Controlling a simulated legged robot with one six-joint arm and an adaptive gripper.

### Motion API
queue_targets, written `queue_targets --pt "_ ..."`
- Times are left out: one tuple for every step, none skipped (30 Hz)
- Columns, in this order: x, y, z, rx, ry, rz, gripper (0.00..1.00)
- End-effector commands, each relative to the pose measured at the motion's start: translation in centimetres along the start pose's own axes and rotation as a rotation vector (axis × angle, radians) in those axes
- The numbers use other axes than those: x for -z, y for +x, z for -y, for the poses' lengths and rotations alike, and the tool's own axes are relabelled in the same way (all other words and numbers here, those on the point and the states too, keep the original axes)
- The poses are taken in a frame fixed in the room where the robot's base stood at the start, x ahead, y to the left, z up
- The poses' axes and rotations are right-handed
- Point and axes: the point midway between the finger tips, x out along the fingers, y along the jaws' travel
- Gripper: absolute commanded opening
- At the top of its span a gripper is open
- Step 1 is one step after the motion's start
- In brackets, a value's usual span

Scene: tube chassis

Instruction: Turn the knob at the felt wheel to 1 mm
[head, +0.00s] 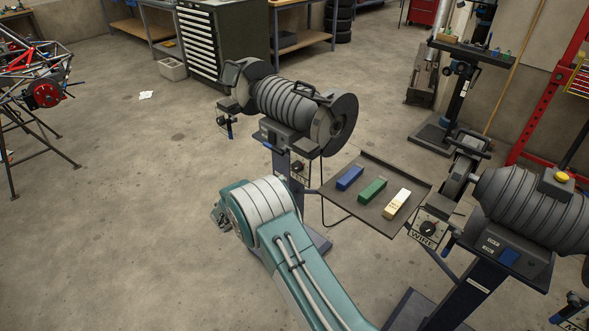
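The left bench machine (290,103) has a large grey disc wheel (343,122) at its right end. Below that wheel a panel carries a round dark knob (298,167); the label under it is too small to read, so I cannot confirm this is the felt wheel. The knob's setting cannot be read. Another small control unit (228,122) hangs at the machine's left end. My teal arm rises from the bottom centre, its elbow in front of the left stand. My gripper's fingers do not show; a small grey part shows left of the elbow.
A tray (345,204) between the machines holds blue, green and whitish bars. The right machine (530,210) has a knob (428,228) labelled WIRE. Another control panel is cut off at bottom right. Open floor (130,200) lies left. A cabinet (222,45) stands behind.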

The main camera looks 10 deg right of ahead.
Motion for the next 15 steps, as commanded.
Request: queue_targets --pt "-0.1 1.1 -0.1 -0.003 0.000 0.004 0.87" --pt "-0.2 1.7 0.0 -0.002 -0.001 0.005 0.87" --pt "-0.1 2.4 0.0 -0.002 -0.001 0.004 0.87" --pt "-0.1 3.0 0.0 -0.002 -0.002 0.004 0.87" --pt "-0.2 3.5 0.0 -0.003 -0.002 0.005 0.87" --pt "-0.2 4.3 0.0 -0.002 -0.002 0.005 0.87" --pt "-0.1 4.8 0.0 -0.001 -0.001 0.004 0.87" --pt "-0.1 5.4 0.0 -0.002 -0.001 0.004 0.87" --pt "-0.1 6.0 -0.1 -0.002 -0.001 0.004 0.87" --pt "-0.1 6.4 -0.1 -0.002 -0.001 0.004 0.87" --pt "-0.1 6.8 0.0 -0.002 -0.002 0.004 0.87" --pt "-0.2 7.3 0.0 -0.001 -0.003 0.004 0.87" --pt "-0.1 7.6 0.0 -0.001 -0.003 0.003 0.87" --pt "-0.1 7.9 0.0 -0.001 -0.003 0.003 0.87" --pt "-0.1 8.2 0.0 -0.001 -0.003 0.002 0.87"
